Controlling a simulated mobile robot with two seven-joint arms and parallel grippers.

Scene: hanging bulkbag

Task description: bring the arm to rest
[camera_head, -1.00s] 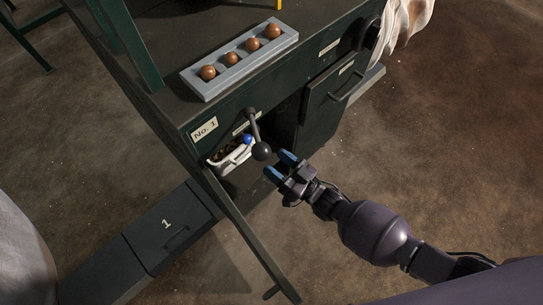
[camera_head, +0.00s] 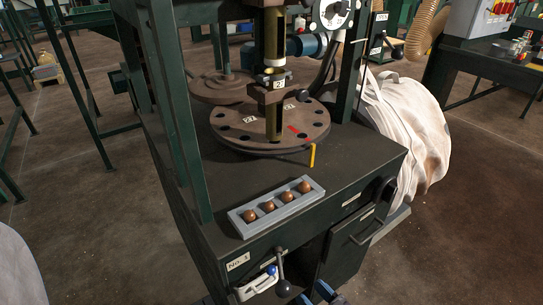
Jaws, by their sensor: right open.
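My right gripper (camera_head: 329,293) shows only at the bottom edge of the head view, as two blue fingertips set apart with nothing seen between them. The rest of that gripper and its arm are cut off below the picture. The fingertips are just right of the dark ball knob (camera_head: 284,288) of a lever on the cabinet front, and apart from it in the picture. My left gripper is not in view.
A green machine cabinet (camera_head: 385,165) carries a grey tray (camera_head: 238,222) with several brown balls. A white scoop (camera_head: 256,287) with a blue knob sits at the cabinet's lower front. A white bulk bag (camera_head: 410,125) stands at right. Floor at lower right is clear.

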